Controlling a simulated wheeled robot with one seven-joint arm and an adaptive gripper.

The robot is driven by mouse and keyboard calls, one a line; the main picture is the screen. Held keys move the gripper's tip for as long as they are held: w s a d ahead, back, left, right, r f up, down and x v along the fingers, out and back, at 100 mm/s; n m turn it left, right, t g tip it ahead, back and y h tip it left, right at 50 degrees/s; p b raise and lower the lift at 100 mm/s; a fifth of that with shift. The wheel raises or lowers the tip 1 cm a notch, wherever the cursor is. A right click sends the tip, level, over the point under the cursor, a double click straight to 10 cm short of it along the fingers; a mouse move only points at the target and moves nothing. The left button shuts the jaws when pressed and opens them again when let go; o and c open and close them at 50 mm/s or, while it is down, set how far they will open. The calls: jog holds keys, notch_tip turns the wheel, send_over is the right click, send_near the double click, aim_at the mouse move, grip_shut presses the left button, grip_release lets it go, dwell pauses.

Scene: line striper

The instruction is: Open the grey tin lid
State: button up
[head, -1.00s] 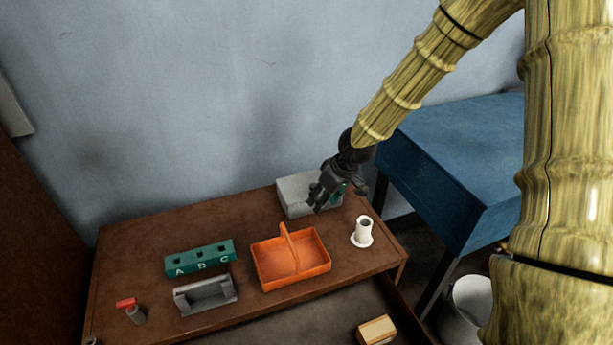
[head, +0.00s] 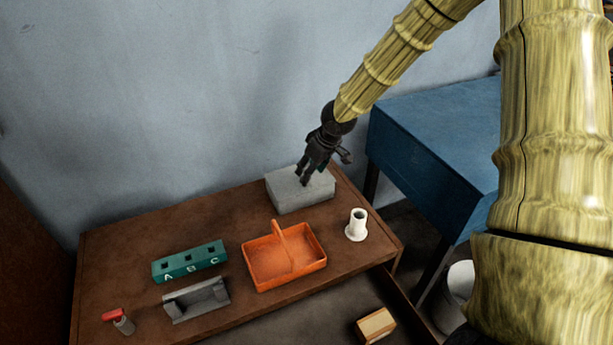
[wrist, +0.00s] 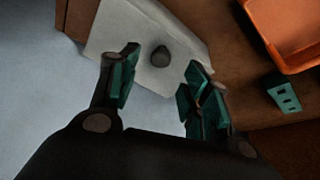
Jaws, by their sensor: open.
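The grey tin (head: 318,188) stands at the back right of the brown table, against the wall, and its lid looks shut. In the wrist view the pale grey lid (wrist: 105,38) fills the upper middle, with a dark round knob (wrist: 160,56) on it. My gripper (head: 303,181) points down over the tin and hides part of its top. In the wrist view my gripper (wrist: 162,72) is open and empty, its green-padded fingers on either side of the knob. I cannot tell whether the fingertips touch the lid.
An orange handled basket (head: 285,262) stands in front of the tin, with a white cup-like holder (head: 357,225) to its right. A green lettered block (head: 190,262), a grey cradle (head: 197,299) and a red-topped item (head: 120,319) are left. An open drawer holds a wooden block (head: 375,326).

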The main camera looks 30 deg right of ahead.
jog(key=shift+x, duration=2.5)
grip_shut()
